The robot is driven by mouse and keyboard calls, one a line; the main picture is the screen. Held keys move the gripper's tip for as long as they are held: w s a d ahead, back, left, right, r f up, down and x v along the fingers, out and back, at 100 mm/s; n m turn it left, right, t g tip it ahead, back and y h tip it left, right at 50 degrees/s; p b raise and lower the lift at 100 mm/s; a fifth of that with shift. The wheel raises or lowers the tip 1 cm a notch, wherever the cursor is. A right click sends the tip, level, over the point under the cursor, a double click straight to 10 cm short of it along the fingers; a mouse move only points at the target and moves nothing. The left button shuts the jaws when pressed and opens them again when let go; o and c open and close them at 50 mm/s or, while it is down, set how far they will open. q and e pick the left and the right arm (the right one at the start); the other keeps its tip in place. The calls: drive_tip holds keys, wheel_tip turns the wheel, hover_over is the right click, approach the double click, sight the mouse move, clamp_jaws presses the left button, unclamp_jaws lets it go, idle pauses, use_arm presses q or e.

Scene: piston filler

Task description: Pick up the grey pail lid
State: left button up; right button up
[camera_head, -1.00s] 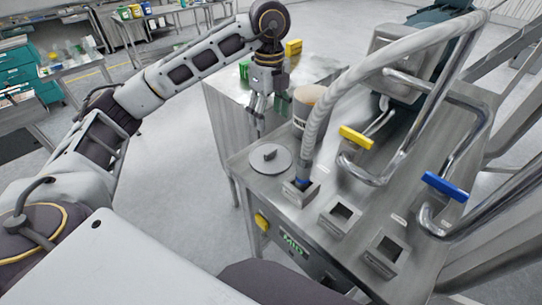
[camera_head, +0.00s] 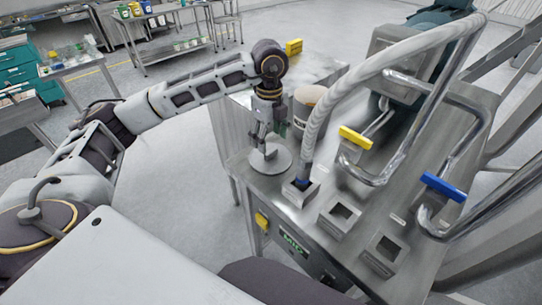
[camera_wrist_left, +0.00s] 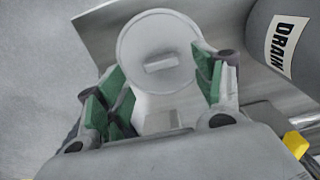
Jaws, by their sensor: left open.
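The grey pail lid (camera_head: 281,164) is a flat round disc with a small raised bar handle. It lies on the near left corner of the steel machine top (camera_head: 325,183). My left gripper (camera_head: 265,146) is right above the lid and hides part of it and its handle. In the left wrist view the lid (camera_wrist_left: 140,40) and its bar handle lie ahead, between the two green-padded fingers (camera_wrist_left: 163,88). The fingers are open and apart, with nothing held. I cannot tell whether they touch the lid. My right gripper is not in view.
A grey pail (camera_head: 306,100) stands just behind the lid; its DRAIN label (camera_wrist_left: 287,38) shows in the left wrist view. A ribbed hose (camera_head: 320,120) comes down to a square socket to the right. Yellow (camera_head: 355,137) and blue (camera_head: 443,187) handles sit farther right.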

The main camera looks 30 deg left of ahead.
sight(271, 151)
use_arm(q)
drive_tip(key=shift+f, duration=0.1)
drive_tip(key=shift+s+d+f+p, duration=0.15)
drive_tip(key=shift+f+p, duration=0.65)
drive_tip(key=shift+f, duration=1.75)
drive_tip(key=c, duration=1.1)
